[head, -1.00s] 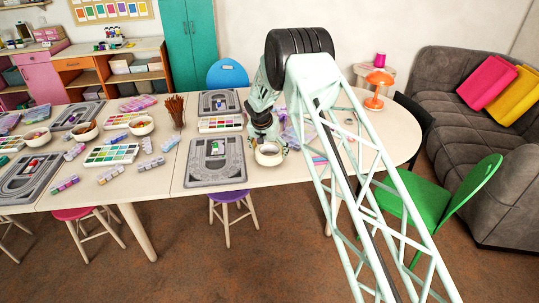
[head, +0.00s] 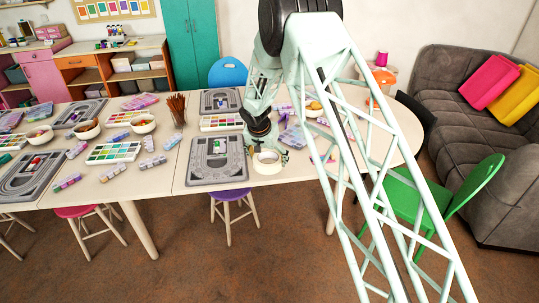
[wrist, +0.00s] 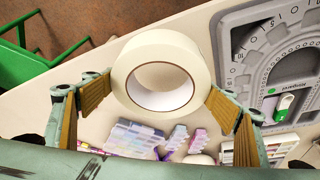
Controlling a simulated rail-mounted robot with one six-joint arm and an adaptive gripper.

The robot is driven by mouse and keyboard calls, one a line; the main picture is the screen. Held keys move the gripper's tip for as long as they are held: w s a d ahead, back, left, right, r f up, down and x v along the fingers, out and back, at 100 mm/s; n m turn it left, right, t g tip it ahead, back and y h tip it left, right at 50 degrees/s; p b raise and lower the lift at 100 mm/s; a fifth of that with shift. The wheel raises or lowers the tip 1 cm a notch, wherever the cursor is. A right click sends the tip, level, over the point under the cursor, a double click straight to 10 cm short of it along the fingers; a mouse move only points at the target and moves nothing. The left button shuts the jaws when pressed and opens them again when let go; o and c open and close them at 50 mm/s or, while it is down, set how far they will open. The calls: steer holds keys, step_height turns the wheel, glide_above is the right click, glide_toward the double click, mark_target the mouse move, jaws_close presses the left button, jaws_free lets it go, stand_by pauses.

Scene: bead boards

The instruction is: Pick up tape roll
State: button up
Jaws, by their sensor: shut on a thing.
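The cream tape roll (head: 268,169) is at the near side of the white table, just right of a grey bead board (head: 217,181). In the wrist view the tape roll (wrist: 160,46) fills the upper middle, with its open hole facing the camera. My gripper (wrist: 158,95) is shut on the roll, with one ribbed finger pad at each side of its outer rim. In the head view my gripper (head: 265,148) is just behind and above the roll. I cannot tell whether the roll touches the table.
Several plastic bead boxes (wrist: 133,138) lie near the roll. A palette of coloured beads (head: 220,122) and a pencil cup (head: 178,117) stand further left. A green chair (head: 440,205) is at the right. The near table edge beside the roll is clear.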

mark_target(267, 166)
steer(key=shift+s+a+r+b, duration=0.1)
steer(key=shift+s+r+b, duration=0.05)
steer(key=shift+s, duration=1.35)
steer(key=shift+s+r+b, duration=0.15)
steer(key=shift+s, duration=1.3)
